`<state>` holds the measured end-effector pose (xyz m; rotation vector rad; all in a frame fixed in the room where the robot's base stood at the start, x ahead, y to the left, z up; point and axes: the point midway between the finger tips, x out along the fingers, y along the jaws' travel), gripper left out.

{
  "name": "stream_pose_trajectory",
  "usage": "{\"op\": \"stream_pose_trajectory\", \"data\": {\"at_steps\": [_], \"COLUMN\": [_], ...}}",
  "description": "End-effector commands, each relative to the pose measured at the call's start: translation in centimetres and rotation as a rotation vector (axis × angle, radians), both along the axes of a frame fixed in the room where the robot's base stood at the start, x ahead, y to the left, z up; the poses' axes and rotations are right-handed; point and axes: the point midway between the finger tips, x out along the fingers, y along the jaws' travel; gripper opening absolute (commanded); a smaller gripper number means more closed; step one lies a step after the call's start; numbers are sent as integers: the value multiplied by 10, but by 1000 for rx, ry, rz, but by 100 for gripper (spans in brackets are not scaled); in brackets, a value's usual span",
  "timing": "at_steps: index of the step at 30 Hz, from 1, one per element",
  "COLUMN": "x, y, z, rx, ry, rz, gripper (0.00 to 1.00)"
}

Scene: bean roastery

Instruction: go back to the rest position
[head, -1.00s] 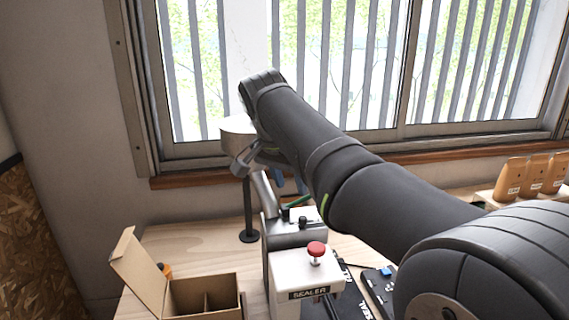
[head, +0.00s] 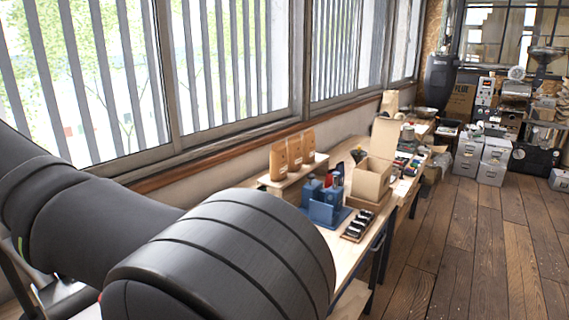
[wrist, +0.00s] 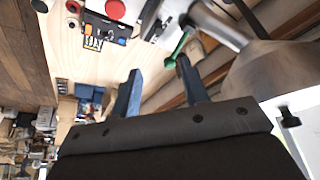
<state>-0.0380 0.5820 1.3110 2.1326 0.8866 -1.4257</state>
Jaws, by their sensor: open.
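My gripper (wrist: 158,66) shows only in the wrist view. Its two blue fingers are spread apart, with nothing between them. Beyond the fingers is the pale wooden bench top (wrist: 75,45). A green rod-like piece (wrist: 177,47) appears close to the right fingertip; I cannot tell whether they touch. A round red button (wrist: 115,9) is at the top edge of the wrist view. In the head view only my dark arm links show at the lower left, and the gripper is outside the picture.
A grey metal part (wrist: 215,25) and a large grey-brown rounded body (wrist: 270,68) are close on the right of the wrist view. Along the window bench in the head view stand brown bags (head: 292,152), blue holders (head: 325,205) and an open carton (head: 371,180). The wooden floor (head: 470,245) is clear.

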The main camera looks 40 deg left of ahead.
Motion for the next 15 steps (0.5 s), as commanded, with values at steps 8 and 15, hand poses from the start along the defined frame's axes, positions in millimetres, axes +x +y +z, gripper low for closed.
{"op": "stream_pose_trajectory", "data": {"at_steps": [8,15], "x": [5,18], "y": [5,17], "z": [-18,-61], "rx": [-3,-5], "ry": [-1,-2], "rz": [-1,-2], "gripper": [41,41]}}
